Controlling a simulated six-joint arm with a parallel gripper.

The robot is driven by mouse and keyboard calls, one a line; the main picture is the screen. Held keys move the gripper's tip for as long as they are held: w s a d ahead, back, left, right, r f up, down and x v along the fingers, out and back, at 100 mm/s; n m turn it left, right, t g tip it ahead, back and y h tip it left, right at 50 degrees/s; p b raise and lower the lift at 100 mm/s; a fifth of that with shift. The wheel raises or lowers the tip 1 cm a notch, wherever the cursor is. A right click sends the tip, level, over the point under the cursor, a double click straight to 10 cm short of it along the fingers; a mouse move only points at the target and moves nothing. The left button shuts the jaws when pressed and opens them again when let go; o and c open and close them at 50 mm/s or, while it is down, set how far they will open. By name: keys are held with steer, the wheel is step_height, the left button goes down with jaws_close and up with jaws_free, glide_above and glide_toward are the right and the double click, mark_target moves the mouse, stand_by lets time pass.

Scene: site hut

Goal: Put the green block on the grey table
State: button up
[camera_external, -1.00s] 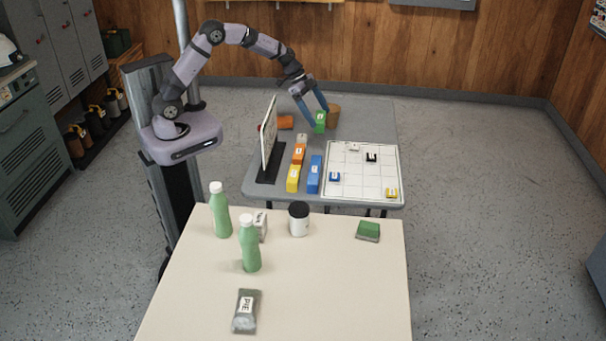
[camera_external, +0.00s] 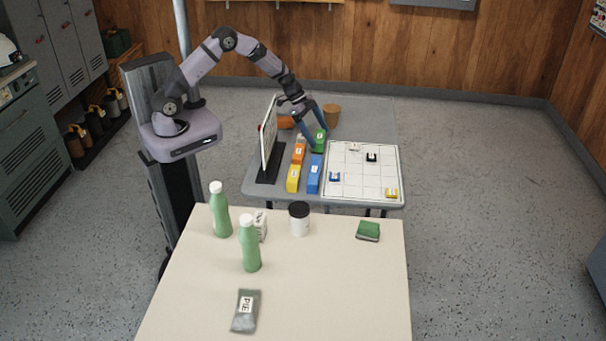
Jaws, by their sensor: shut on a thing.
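The green block (camera_external: 320,135) with a white label is between the blue fingers of my gripper (camera_external: 315,140), which is shut on it. The block is over the grey table (camera_external: 372,116), just behind the blue block (camera_external: 315,172) and left of the gridded white board (camera_external: 362,180). I cannot tell whether it touches the table top. Part of the block is hidden by the fingers.
Orange (camera_external: 299,153) and yellow (camera_external: 293,178) blocks stand left of the blue one. An upright panel (camera_external: 268,135) stands at the left. A brown pot (camera_external: 331,114) is behind the gripper. The cream table (camera_external: 330,290) in front holds bottles and a jar.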

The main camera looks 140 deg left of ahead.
steer(key=shift+f, duration=0.45)
steer(key=shift+f+b, duration=0.2)
steer(key=shift+b, duration=0.1)
steer(key=o, duration=0.9)
steer(key=shift+r+p, duration=0.2)
steer(key=shift+p, duration=0.1)
steer(key=shift+r, duration=0.15)
steer(key=b+v, duration=0.1)
steer(key=v, duration=1)
steer(key=shift+s+d+r+b, duration=0.2)
steer(key=shift+s+r+b, duration=0.1)
steer(key=shift+b, duration=0.1)
steer(key=shift+w, duration=0.15)
